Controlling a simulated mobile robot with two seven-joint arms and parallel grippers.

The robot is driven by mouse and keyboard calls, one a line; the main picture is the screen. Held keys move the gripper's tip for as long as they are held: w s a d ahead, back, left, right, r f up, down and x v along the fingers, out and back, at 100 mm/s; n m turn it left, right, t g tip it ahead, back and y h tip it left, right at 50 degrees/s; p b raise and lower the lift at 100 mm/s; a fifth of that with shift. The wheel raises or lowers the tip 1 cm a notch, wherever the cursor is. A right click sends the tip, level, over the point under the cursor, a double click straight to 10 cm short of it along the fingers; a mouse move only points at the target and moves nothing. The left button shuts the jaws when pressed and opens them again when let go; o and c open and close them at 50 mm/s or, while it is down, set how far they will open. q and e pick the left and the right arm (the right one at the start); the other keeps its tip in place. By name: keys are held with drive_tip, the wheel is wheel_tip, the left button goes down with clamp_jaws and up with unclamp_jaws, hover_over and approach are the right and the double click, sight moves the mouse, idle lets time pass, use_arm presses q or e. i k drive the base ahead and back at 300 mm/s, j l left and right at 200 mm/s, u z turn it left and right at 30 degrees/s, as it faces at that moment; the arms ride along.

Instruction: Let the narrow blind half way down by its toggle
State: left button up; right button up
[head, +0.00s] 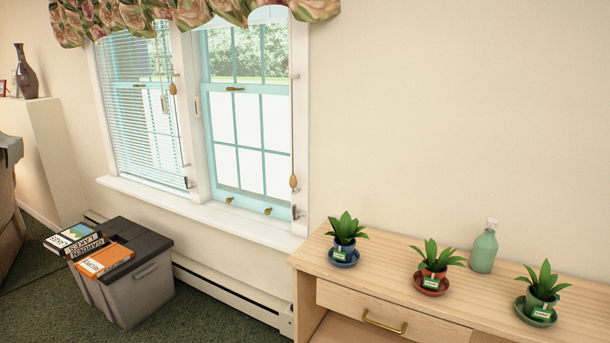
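Two windows stand side by side. A white slatted blind (132,100) hangs down over the left window, nearly to its sill. The right window (248,110) has no slats over its panes; any blind at its top is hidden behind the floral valance. A wooden toggle (293,181) hangs on a long cord at the right window's right edge, low near the sill. Another wooden toggle (172,88) hangs higher on a cord in front of the left blind. I cannot tell which blind is the narrow one. Neither of my grippers is in view.
A wooden dresser (330,243) stands right of the windows, bearing several potted plants and a green soap bottle (484,248). A grey bin (150,287) with books on its lid stands below the left window. A baseboard heater (230,295) runs along the wall. Carpet between bin and dresser is clear.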

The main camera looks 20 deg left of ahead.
sight(292, 181)
drive_tip(key=i+j+z, duration=0.25)
drive_tip(key=j, duration=0.4)
drive_tip(key=i+j+z, duration=0.1)
drive_tip(key=i+j, duration=0.15)
drive_tip(key=j, duration=0.15)
